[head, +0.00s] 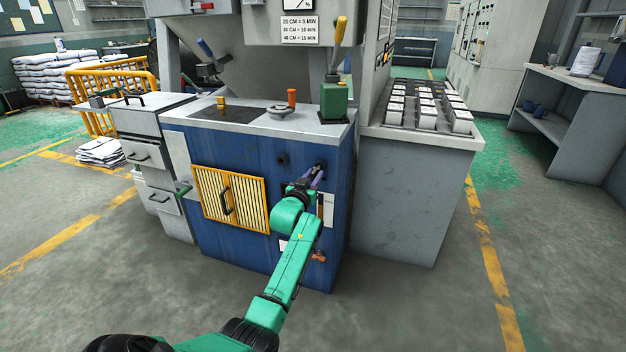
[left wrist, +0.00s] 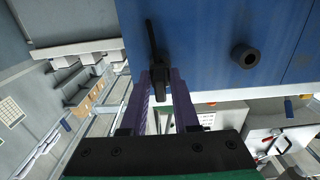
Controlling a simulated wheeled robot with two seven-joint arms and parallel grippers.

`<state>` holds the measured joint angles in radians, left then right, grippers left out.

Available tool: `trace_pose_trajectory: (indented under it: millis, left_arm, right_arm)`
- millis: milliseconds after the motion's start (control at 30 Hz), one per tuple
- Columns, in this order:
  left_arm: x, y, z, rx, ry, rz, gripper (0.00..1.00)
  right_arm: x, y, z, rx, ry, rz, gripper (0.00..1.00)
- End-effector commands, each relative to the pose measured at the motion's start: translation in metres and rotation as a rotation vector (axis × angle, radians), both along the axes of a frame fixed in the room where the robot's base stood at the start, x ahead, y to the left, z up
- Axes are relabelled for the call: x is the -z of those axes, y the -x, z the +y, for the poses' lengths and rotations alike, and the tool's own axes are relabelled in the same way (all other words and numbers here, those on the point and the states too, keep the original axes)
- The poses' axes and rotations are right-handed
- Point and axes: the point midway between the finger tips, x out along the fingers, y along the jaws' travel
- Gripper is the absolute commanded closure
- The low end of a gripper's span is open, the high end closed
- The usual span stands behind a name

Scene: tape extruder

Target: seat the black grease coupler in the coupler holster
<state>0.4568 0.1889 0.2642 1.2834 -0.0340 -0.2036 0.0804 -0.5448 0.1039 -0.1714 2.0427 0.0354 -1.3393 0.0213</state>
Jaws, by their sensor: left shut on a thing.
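The black grease coupler (left wrist: 160,84) is between the purple fingers of my left gripper (left wrist: 163,78) in the left wrist view, with a thin dark length running up from it. The head view shows the left gripper (head: 316,177) at the upper right of the blue cabinet front, shut on the coupler, whose dark end (head: 320,167) is partly hidden by the fingers. A black round socket, apparently the coupler holster (head: 283,158), sticks out of the blue front to the gripper's left. It also shows in the left wrist view (left wrist: 245,56), apart from the coupler and empty. My right gripper is out of view.
The blue cabinet (head: 265,160) has a yellow slatted door (head: 231,199) left of my arm. The floor in front is clear.

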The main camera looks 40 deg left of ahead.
Motion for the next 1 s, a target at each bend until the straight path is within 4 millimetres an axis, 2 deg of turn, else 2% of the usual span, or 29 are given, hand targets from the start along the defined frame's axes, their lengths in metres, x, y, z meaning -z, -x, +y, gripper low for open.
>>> trace_pose_trajectory:
  millis: [767,800,867,1000]
  left_arm:
    - [0.001,-0.018,0.006,0.0,0.0,0.0,1.0]
    - [0.0,-0.018,0.006,0.0,0.0,0.001,0.59]
    - [0.0,-0.018,0.006,0.0,0.0,0.001,0.37]
    - [0.0,-0.018,0.006,0.0,0.0,0.001,0.36]
  right_arm:
    - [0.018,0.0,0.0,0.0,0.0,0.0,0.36]
    - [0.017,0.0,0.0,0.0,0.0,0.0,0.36]
    - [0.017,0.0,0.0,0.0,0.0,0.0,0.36]
    - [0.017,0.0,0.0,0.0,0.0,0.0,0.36]
